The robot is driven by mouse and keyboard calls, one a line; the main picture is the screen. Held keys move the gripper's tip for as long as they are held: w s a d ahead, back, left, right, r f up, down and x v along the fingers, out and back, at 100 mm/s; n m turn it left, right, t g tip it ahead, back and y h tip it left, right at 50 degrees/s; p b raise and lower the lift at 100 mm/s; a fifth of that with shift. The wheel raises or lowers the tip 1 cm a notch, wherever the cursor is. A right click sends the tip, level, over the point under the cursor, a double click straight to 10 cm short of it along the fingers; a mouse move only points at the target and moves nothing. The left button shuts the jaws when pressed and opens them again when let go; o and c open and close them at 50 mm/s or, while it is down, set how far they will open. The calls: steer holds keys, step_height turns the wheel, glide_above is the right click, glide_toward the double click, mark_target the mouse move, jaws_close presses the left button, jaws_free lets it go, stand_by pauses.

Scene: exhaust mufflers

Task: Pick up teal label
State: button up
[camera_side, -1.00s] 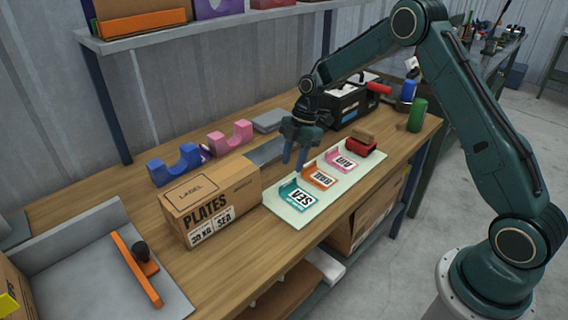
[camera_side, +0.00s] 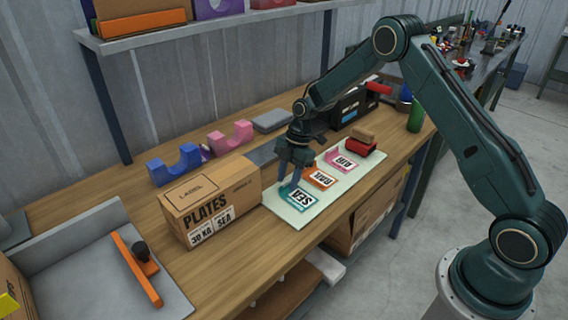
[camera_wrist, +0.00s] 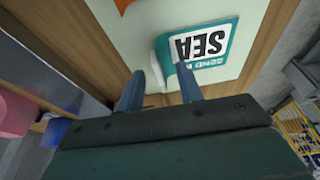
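The teal label (camera_side: 303,200) with "SEA" on it lies on a pale backing sheet (camera_side: 277,205), at the end nearest the cardboard box. Its curled-up edge faces my gripper. My gripper (camera_side: 288,184) points down just above that edge. In the wrist view the two blue fingers of my gripper (camera_wrist: 160,85) are spread apart. The curled edge of the teal label (camera_wrist: 212,45) shows just beyond and between the fingertips. Whether the fingers touch it, I cannot tell.
An orange label (camera_side: 320,178) and a pink label (camera_side: 343,162) lie farther along the sheet. A cardboard box (camera_side: 212,200) marked "PLATES" stands close on the left. Blue and pink cradles (camera_side: 230,137) stand behind.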

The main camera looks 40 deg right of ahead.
steer(key=shift+c, duration=0.5)
jaws_close()
step_height(320, 180, up, 20)
stand_by(0.9)
stand_by(0.4)
